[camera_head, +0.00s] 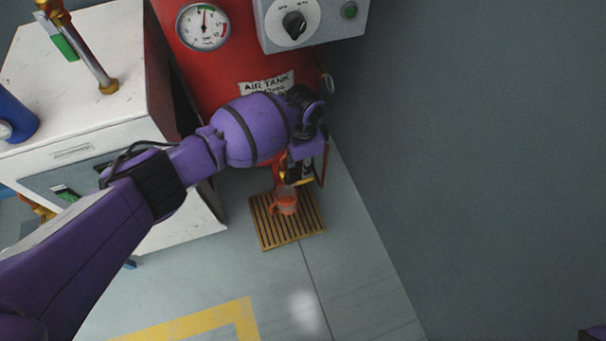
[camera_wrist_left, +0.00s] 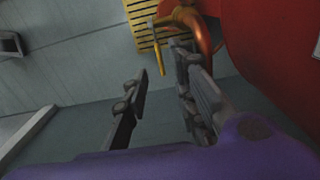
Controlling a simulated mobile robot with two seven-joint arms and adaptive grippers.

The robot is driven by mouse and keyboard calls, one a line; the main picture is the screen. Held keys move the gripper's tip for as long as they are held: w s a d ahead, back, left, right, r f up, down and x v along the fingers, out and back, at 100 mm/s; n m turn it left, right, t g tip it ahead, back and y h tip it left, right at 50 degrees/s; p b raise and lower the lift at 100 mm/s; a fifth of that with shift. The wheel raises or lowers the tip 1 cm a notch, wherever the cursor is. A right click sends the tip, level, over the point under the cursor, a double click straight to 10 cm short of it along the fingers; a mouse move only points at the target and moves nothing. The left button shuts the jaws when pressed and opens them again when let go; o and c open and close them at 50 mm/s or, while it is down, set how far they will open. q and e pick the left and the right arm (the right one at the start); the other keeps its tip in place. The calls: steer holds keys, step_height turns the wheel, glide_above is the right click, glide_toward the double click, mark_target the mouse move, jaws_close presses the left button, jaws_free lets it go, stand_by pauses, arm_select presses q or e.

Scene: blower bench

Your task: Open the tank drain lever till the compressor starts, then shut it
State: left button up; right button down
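The red air tank (camera_head: 215,75) stands at the top of the head view, with a round gauge (camera_head: 203,26) whose needle points about straight up. A grey control box (camera_head: 335,22) beside the gauge has a black knob and a green button or lamp. My left gripper (camera_wrist_left: 168,85) is low by the tank's underside, its fingers apart and nothing between them. A thin yellow lever (camera_wrist_left: 158,58) shows just beyond the fingertips in the left wrist view, beside an orange-red part (camera_wrist_left: 200,30). In the head view my arm and gripper mostly hide the lever.
A white cabinet (camera_head: 100,70) stands left of the tank. A grey wall (camera_head: 470,130) bounds the right side. The floor in front is clear.

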mark_target(303, 180)
arm_select(q)
step_height(303, 180, down, 8)
steer(key=b, duration=0.3)
steer(key=shift+r, duration=0.25)
jaws_close()
